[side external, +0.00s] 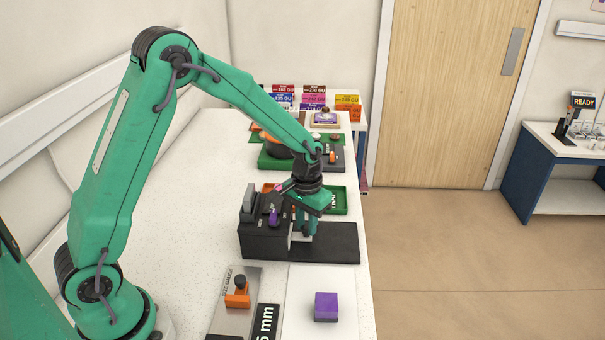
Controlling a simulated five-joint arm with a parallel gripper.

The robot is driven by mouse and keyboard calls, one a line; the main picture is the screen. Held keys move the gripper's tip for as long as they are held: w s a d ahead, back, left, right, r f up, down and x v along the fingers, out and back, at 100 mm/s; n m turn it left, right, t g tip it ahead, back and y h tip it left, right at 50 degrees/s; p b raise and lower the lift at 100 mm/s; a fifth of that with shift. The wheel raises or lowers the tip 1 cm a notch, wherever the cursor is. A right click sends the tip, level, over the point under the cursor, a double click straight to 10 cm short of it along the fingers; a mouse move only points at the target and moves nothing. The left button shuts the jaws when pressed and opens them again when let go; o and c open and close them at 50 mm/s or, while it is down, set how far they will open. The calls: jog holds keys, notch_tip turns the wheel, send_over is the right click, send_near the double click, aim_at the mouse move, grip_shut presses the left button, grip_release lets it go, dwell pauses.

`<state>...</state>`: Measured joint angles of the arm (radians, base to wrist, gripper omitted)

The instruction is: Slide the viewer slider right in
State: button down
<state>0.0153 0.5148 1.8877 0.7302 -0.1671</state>
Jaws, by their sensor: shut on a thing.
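A dark box-shaped unit (262,243), which looks like the viewer, stands on the white bench with a flat black base (338,243) reaching to the right. A purple knob (273,217) and a grey upright block (248,198) are on its top. My gripper (302,236) points down over the base, just right of the box. It is shut on a small part there, apparently the viewer slider; a pale edge (292,237) shows beside the fingers. The fingers hide most of the held part, so how far in the slider sits cannot be told.
A size gauge plate (226,309) with an orange block (238,299) and a purple cube (326,306) on a white board are in front. A green tray (340,204) and a green-based station (275,160) stand behind. The bench's left side is clear.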

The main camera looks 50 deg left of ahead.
jog(key=c, duration=1.2)
grip_release()
jog(key=shift+s+a, duration=0.2)
jog(key=shift+a, duration=0.05)
jog(key=shift+c, duration=0.2)
jog(key=shift+w+d, duration=0.1)
jog(key=shift+w, duration=0.05)
jog(key=shift+w+d, duration=0.4)
jog(key=w+d, duration=0.5)
jog(key=d, duration=0.1)
jog(key=shift+w, duration=0.35)
jog(key=s+a+r+t, duration=0.1)
jog(key=s+r, duration=0.2)
jog(key=r, duration=0.3)
jog(key=s+a+r, duration=0.1)
jog(key=s+r, duration=0.3)
jog(key=r, duration=0.3)
jog(key=s+a+r+t, duration=0.1)
jog(key=s+a+r, duration=0.15)
jog(key=r, duration=0.35)
jog(key=s+a+r+t, duration=0.1)
jog(key=s, duration=0.8)
jog(key=s+a+r+m+t, duration=0.1)
jog(key=s+t, duration=0.1)
jog(key=s, duration=0.7)
jog(key=shift+s+a+r+m, duration=0.15)
jog(key=shift+a+m, duration=0.15)
